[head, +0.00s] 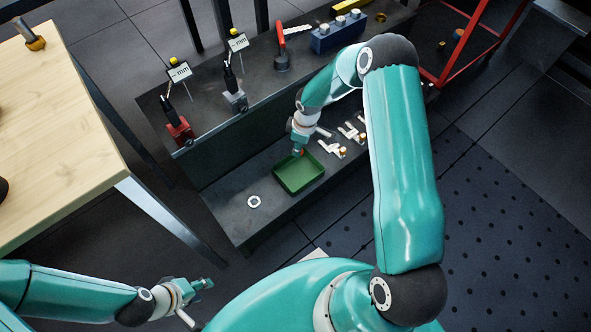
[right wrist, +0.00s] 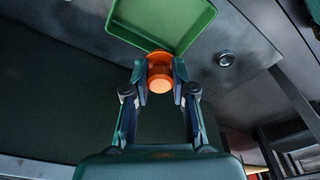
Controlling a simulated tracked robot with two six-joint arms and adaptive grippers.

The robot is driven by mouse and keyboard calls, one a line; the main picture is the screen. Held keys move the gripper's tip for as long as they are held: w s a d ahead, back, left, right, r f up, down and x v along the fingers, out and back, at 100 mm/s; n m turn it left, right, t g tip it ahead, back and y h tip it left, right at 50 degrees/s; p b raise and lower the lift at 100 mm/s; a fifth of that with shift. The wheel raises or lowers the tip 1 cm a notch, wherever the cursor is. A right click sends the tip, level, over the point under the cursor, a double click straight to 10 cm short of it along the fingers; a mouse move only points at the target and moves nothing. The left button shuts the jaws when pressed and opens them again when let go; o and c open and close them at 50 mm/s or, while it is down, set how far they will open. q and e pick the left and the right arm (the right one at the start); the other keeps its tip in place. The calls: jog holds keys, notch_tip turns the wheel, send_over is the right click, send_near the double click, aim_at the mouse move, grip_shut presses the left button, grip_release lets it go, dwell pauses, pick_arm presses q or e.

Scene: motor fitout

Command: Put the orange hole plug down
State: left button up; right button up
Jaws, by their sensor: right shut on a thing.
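The orange hole plug (right wrist: 160,75) is between the fingertips of my right gripper (right wrist: 160,84), which is shut on it. In the head view the plug (head: 301,152) shows as a small orange spot under my right gripper (head: 299,147), by the back edge of the green tray (head: 299,187). In the right wrist view the plug overlaps the near edge of the green tray (right wrist: 190,42); I cannot tell whether it touches the tray. The tray looks empty. My left gripper (head: 203,287) is at the lower left, away from the bench; its jaw opening is unclear.
A pale ring (head: 254,202) lies left of the tray on the lower bench shelf. Several white metal fittings (head: 333,148) lie to the tray's right. The raised ledge behind holds a red-based gauge (head: 180,130), a second gauge (head: 235,98) and a blue block (head: 338,33).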

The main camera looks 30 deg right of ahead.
notch_tip(320, 180, down, 13)
jog(key=b, duration=0.3)
jog(key=shift+f, duration=0.1)
jog(key=shift+f, duration=0.1)
jog(key=o, duration=0.9)
jog(key=shift+o, duration=0.2)
